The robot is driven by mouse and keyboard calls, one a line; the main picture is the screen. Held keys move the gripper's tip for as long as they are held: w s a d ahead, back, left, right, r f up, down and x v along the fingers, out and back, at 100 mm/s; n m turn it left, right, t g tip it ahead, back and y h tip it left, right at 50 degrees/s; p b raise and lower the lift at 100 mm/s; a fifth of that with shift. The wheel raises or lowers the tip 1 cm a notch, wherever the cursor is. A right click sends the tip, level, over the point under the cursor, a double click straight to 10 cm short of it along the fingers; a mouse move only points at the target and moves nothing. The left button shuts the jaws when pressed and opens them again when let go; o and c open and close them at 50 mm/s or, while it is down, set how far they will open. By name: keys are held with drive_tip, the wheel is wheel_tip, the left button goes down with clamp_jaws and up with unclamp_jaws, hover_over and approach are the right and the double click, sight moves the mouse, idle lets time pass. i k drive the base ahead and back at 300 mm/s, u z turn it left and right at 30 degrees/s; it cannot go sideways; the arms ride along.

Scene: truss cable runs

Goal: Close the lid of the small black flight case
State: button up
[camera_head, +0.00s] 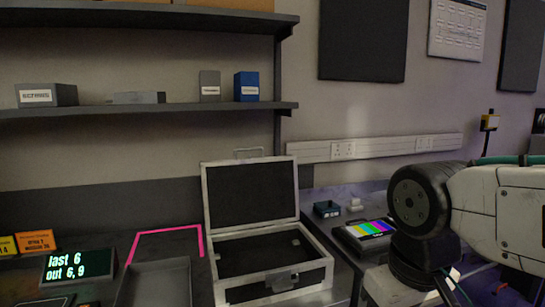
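The small black flight case (268,266) stands on the bench with silver metal edges. Its lid (251,194) is open and stands up at the back, leaning slightly backward. The case's dark interior shows and looks empty, apart from small light marks I cannot make out. A latch (282,281) is on the front face, and a handle shows above the lid's top edge. My arm comes in from the right, well apart from the case. I cannot make out my gripper in this view.
A grey tray (155,284) and a pink outline (166,231) lie left of the case. A display reading "last 6 out 6, 9" (77,266) stands farther left. A colour-bar monitor (369,230) and a small dark box (327,209) are to the right. Shelves (140,108) hang above.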

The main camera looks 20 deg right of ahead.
sight(238, 193)
drive_tip(key=i, duration=0.9)
drive_tip(key=u, duration=0.05)
